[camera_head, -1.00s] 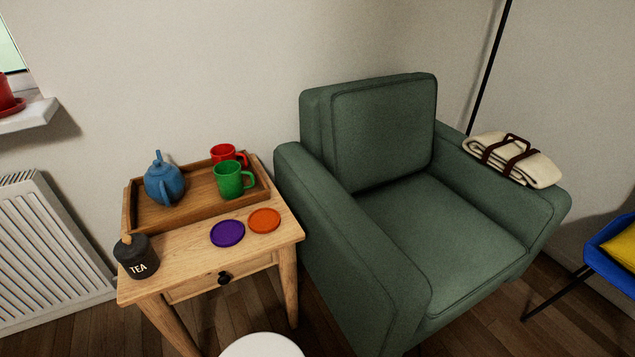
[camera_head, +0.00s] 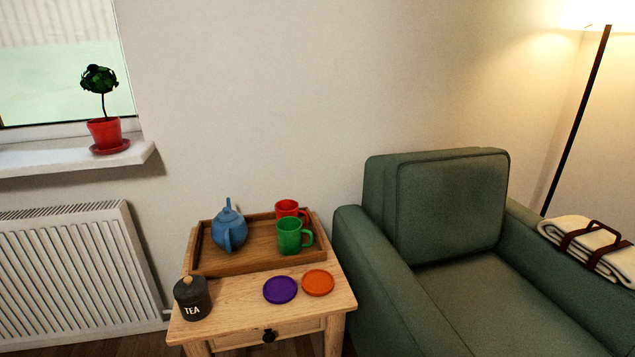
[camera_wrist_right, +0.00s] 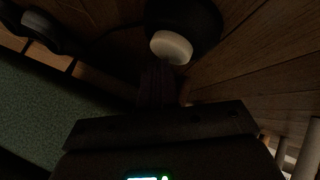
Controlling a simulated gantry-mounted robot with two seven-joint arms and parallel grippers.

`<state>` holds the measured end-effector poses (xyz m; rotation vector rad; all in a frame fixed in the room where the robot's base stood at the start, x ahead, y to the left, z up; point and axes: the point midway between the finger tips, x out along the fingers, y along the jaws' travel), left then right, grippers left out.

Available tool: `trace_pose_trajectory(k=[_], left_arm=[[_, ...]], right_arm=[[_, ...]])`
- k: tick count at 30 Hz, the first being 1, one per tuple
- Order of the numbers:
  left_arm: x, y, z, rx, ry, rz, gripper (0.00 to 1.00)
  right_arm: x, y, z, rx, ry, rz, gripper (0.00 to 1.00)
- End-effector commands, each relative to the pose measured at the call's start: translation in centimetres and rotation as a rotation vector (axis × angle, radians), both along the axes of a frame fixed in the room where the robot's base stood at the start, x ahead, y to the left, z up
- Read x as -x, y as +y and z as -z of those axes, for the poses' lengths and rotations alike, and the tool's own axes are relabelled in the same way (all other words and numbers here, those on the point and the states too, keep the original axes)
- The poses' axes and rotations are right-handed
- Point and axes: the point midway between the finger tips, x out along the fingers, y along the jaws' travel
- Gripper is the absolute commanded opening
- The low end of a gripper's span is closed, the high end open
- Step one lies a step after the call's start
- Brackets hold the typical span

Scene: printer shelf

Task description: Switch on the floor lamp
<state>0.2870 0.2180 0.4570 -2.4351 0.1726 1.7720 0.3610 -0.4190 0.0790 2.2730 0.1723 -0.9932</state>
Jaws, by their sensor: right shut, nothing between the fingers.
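The floor lamp (camera_head: 578,115) stands behind the right side of the armchair in the head view. Its shade (camera_head: 598,14) is cut off by the top edge. The shade is lit and casts a warm glow on the wall. The lamp's foot is hidden behind the chair. My right gripper (camera_wrist_right: 160,82) shows dark in the right wrist view, shut and empty, low over the wooden floor. A black rounded thing with a pale round face (camera_wrist_right: 171,47) is just beyond its fingers; I cannot tell what it is. My left gripper is not in view.
The green armchair (camera_head: 450,210) stands beside a wooden side table (camera_head: 235,299) with a tray (camera_head: 265,262), teapot, mugs, coasters and tea jar. A folded blanket (camera_head: 590,245) lies on the chair's right arm. A radiator (camera_head: 70,275) is at the left.

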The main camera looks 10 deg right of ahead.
Motion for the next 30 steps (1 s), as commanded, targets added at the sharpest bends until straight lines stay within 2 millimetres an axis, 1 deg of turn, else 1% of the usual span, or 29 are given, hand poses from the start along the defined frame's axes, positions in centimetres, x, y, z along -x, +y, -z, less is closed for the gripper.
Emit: trace_pose_trajectory(k=[1,4,15,19,23,30], left_arm=[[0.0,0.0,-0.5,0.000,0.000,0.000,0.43],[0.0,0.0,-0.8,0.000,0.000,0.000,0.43],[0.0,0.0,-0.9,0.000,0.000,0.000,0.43],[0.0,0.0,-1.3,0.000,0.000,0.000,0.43],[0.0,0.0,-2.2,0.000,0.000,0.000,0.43],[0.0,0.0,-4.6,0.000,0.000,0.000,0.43]], right_arm=[[0.0,0.0,-0.5,0.000,0.000,0.000,0.00],[0.0,0.0,-0.8,0.000,0.000,0.000,0.00],[0.0,0.0,-0.9,0.000,0.000,0.000,0.00],[0.0,0.0,-1.3,0.000,0.000,0.000,0.00],[0.0,0.0,-2.3,0.000,0.000,0.000,0.00],[0.0,0.0,-4.7,0.000,0.000,0.000,0.00]])
